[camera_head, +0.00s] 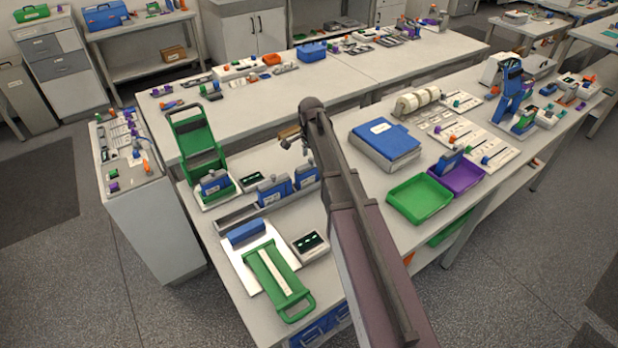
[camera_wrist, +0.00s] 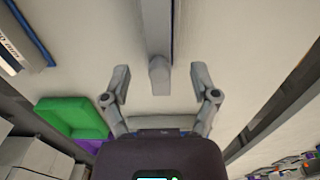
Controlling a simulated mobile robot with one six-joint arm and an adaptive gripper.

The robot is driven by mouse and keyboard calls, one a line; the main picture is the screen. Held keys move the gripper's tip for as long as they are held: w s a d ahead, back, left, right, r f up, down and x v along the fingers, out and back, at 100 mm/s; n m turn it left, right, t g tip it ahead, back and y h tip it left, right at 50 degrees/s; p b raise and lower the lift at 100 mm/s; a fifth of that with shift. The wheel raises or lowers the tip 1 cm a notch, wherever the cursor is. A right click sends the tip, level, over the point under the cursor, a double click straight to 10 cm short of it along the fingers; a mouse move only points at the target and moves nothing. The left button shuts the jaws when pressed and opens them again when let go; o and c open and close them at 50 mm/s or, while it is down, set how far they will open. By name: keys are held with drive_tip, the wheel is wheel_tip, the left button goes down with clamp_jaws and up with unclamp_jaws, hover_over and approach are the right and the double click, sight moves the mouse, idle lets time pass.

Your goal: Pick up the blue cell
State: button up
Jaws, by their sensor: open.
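My gripper (camera_wrist: 160,78) is open, its two fingers spread apart with nothing held between them in the wrist view. In the head view it is partly hidden beside the far end of my arm, above the near bench. Several blue blocks could be the blue cell. Two blue blocks (camera_head: 274,191) (camera_head: 306,176) stand side by side along a grey rail on the bench. Another blue block (camera_head: 215,183) stands by the green stand, and one (camera_head: 450,162) stands at the purple tray. I cannot tell which is the cell. None shows clearly in the wrist view.
A green tray (camera_head: 420,200) and purple tray (camera_head: 462,182) lie right of my arm; a blue binder (camera_head: 385,142) lies behind them. A green-handled device (camera_head: 276,278) is at the front left. A grey bar (camera_wrist: 158,45) shows ahead of my fingers in the wrist view.

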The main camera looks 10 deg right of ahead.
sight(311, 175)
drive_tip(key=shift+s+f+b, duration=0.15)
drive_tip(key=shift+f+b, duration=2.35)
drive_tip(key=shift+f, duration=0.1)
clamp_jaws()
